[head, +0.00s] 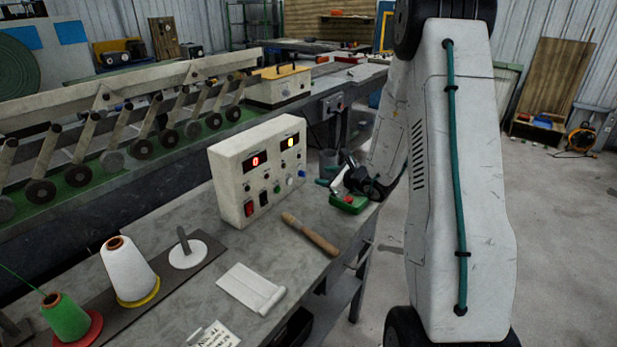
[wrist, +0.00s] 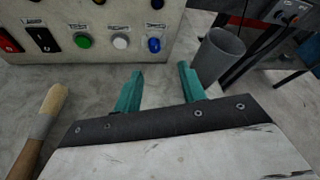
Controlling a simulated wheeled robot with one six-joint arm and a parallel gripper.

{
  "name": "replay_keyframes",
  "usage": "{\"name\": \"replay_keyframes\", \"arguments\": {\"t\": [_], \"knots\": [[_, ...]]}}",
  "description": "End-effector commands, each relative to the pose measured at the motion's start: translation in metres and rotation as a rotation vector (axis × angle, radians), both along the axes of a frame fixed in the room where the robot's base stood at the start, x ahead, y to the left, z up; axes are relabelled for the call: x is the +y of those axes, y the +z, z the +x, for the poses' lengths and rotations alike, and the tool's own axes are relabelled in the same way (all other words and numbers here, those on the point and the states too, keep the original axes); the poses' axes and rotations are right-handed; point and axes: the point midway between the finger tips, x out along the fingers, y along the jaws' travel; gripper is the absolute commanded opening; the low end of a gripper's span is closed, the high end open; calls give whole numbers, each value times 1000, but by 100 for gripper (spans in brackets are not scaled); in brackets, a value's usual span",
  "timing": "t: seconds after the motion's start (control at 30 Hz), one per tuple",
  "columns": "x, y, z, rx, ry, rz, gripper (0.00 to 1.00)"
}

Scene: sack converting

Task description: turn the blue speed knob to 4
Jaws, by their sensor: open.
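The blue speed knob (wrist: 154,45) is on the lower right of the control box's front, right of a white knob and a green button in the wrist view. It also shows in the head view (head: 302,174). Its pointer and scale are too small to read. The control box (head: 228,170) has a red display (head: 255,161) that seems to read 0 and a yellow display (head: 290,141) that I cannot read. My gripper (wrist: 160,72) is open and empty, its teal fingers pointing at the box and apart from the knob. In the head view the gripper is partly hidden.
A grey cup (wrist: 218,58) stands close to the right finger. A wooden-handled tool (head: 312,234) lies in front of the box. A green block with a red top (head: 348,204) lies below my gripper. Thread cones (head: 127,270) stand at the left.

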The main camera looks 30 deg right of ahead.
Motion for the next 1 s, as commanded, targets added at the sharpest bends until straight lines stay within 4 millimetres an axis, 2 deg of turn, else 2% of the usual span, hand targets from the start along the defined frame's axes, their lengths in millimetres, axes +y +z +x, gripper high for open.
{"name": "replay_keyframes", "arguments": {"t": [0.23,0.53,0.7,0.93,1.0], "knots": [[14,-9,27,-4,27,-26,41],[19,-24,67,-4,25,-24,41],[20,-27,75,-4,23,-24,41],[19,-27,75,-4,23,-23,41],[19,-27,75,-4,22,-23,21]]}}
